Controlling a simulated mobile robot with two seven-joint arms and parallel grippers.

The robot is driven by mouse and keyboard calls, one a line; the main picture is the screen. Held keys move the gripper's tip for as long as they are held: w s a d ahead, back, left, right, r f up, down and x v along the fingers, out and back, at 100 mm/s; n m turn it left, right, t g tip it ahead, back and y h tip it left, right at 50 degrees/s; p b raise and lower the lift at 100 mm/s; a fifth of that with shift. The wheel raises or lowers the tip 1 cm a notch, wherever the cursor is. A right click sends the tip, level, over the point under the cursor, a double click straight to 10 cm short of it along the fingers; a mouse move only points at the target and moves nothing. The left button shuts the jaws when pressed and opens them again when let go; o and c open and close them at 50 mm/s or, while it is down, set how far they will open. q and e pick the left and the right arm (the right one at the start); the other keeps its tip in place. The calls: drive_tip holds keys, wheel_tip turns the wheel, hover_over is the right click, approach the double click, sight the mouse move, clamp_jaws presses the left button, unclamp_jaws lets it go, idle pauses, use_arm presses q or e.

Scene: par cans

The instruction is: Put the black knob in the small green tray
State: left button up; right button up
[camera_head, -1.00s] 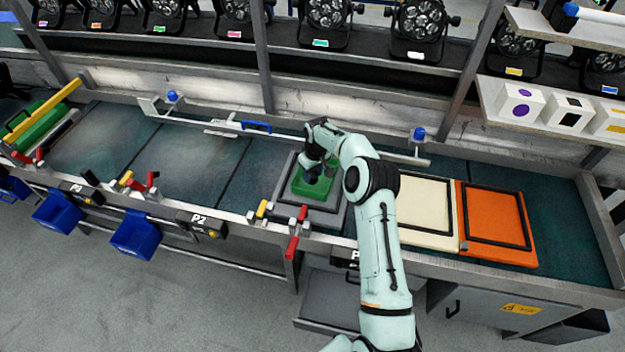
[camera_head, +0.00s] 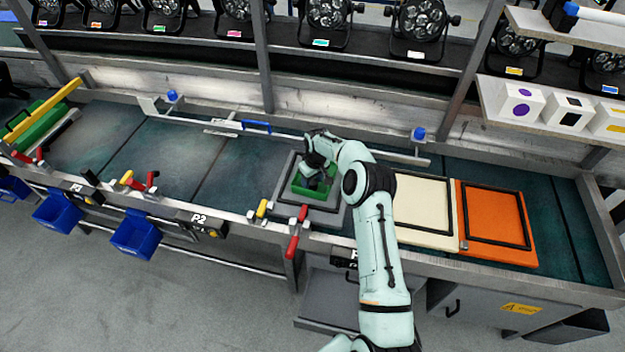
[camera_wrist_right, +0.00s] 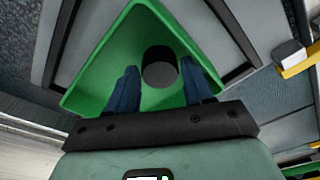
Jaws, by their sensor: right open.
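The black knob (camera_wrist_right: 160,70) shows in the right wrist view as a short dark cylinder with a grey top, inside the small green tray (camera_wrist_right: 95,85). My right gripper (camera_wrist_right: 159,78) is open, with one blue finger on each side of the knob and green tray floor visible beside it. In the head view the right gripper (camera_head: 316,180) is low over the green tray (camera_head: 308,195), which sits on a grey framed pallet. The knob is hard to make out there against the dark gripper. My left gripper is out of view.
A cream panel (camera_head: 415,222) and an orange panel (camera_head: 500,250) with black frames lie to the right of the pallet. A metal rail with blue knobs runs behind. Red-handled clamps (camera_head: 293,240) and blue bins (camera_head: 135,237) line the front edge. The belt left of the pallet is clear.

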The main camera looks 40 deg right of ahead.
sight(315, 184)
wheel_tip(315, 184, up, 12)
drive_tip(key=s, duration=0.1)
drive_tip(key=shift+s, duration=0.2)
idle(0.6)
